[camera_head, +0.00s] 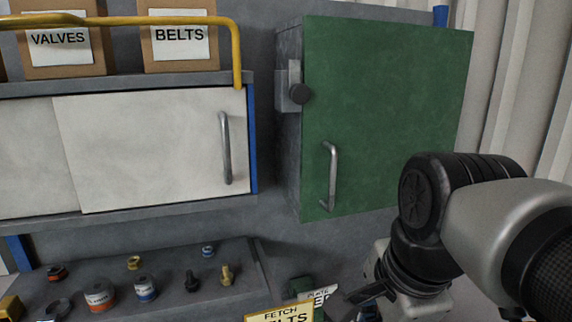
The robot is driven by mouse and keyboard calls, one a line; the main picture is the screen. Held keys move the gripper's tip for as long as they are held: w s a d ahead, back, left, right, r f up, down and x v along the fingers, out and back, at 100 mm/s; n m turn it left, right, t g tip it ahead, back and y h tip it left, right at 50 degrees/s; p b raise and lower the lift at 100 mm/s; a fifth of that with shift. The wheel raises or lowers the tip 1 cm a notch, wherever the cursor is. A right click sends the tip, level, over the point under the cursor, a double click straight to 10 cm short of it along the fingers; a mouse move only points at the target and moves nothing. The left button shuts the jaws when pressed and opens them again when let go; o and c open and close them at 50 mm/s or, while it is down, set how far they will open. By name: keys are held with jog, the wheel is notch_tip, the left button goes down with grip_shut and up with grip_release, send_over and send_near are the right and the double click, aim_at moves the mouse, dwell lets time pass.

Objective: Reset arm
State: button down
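My arm comes in from the right edge and bends down in front of the green cabinet's lower right.
A green cabinet (385,110) with a handle stands shut behind my arm. A white sliding-door cabinet (150,150) is at left, with "VALVES" (60,40) and "BELTS" (180,42) boxes above. Several small parts lie on a grey shelf (225,300) at lower left.

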jog(key=s+d+f+n+b, duration=0.1)
jog(key=s+f+n+b, duration=0.3)
jog(key=f, duration=0.9)
jog(key=s+d+f+n+t+b, duration=0.1)
jog(key=s+f+n+b, duration=0.3)
jog(key=f+n+b, duration=0.6)
notch_tip(320, 180, down, 3)
jog(key=shift+s+d+r+n+h, duration=0.1)
jog(key=shift+s+d+n+h, duration=0.15)
jog(key=shift+n, duration=0.85)
jog(key=shift+a, duration=0.1)
